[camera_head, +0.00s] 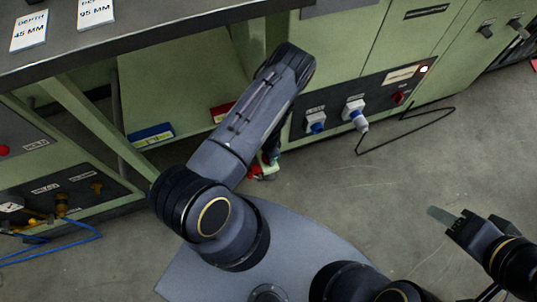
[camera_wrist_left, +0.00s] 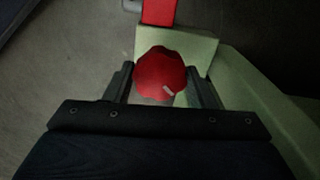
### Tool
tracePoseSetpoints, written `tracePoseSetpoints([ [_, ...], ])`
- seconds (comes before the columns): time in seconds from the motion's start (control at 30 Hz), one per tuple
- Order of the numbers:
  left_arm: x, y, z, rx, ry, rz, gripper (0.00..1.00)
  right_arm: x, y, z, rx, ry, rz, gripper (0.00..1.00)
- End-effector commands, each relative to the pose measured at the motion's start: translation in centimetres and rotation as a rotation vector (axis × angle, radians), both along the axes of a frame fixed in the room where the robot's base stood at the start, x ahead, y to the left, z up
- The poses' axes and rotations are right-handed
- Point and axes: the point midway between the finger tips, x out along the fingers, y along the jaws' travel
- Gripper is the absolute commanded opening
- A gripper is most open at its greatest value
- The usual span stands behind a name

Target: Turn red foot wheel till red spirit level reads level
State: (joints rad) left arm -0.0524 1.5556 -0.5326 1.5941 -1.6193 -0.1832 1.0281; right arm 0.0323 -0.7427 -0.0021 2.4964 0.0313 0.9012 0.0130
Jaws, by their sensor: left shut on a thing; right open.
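The red foot wheel (camera_wrist_left: 158,72), a rounded knob with a small pale mark, sits between the two fingers of my left gripper (camera_wrist_left: 161,82) in the left wrist view. The fingers are shut on its sides. In the head view my left forearm covers most of that gripper, and only a little red shows by the floor. A red block with a yellow part (camera_head: 222,111), apparently the red spirit level, lies on the green shelf, partly behind my left arm. Its reading cannot be made out. My right gripper (camera_head: 446,222) is open and empty over the floor at the right.
A blue block with a yellow part (camera_head: 151,135) lies on the same shelf (camera_head: 180,80). A green cabinet (camera_head: 375,60) with blue-and-white plugs (camera_head: 353,110) and a black cable (camera_head: 405,135) stands behind. A blue hose (camera_head: 55,254) lies at left. Floor around my right gripper is clear.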

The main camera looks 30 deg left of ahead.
Motion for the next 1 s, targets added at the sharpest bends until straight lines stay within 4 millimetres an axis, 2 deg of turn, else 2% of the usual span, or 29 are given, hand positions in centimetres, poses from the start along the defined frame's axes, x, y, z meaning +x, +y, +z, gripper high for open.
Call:
tracePoseSetpoints([
  [0.7,-0.06,0.03,-0.04,0.001,0.002,-0.676,0.27,0.00,0.00,-0.23,0.000,0.000,0.000,0.45],
  [1.0,-0.06,0.06,-0.04,0.001,0.001,-0.896,0.27,0.00,0.00,-0.36,0.000,0.000,0.000,0.45],
])
